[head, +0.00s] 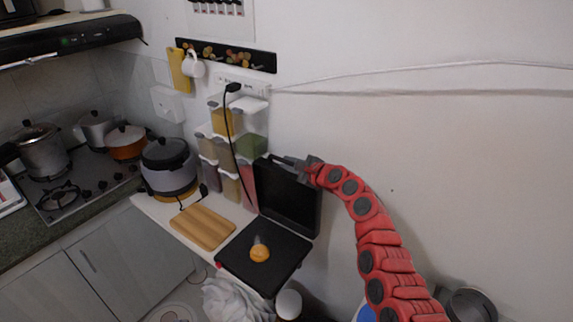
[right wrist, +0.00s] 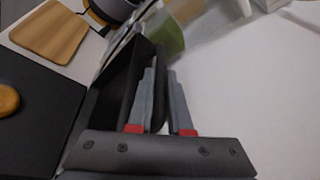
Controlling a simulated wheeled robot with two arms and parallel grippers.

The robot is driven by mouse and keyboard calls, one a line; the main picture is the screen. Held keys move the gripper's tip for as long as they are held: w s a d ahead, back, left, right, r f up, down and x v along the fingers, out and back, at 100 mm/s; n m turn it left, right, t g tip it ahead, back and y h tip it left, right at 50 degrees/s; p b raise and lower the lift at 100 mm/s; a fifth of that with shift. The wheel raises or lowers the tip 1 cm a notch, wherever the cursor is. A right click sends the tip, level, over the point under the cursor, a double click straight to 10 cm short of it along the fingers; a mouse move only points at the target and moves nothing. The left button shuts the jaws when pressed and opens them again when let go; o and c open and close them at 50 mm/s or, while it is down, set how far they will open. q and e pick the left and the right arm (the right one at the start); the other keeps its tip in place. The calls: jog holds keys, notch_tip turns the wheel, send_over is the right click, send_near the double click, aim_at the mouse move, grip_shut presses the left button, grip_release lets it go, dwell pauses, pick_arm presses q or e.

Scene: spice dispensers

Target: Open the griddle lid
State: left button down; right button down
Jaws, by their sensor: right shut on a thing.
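The black griddle has its lid (head: 286,195) raised, standing roughly upright near the wall. Its flat base (head: 275,268) lies open on the white counter, with a small orange-yellow round thing (head: 260,252) on it. My right gripper (head: 293,163), on the red arm, is at the lid's top edge. In the right wrist view its two grey fingers (right wrist: 164,105) sit either side of the lid's edge (right wrist: 160,95) and are shut on it. The lid also shows in that view (right wrist: 118,92). My left gripper is not in view.
A wooden board (head: 202,227) lies left of the griddle base. Spice dispensers (head: 228,150) stand behind the counter against the wall. A grey cooker (head: 168,168) stands at the left, beside the stove with pots. The wall right of the lid is bare.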

jog(key=shift+w+d+f, duration=0.1)
jog(key=shift+w+d, duration=0.15)
jog(key=shift+w, duration=0.05)
jog(key=c, duration=0.8)
grip_release()
jog(key=shift+c, duration=0.2)
jog(key=shift+s, duration=0.1)
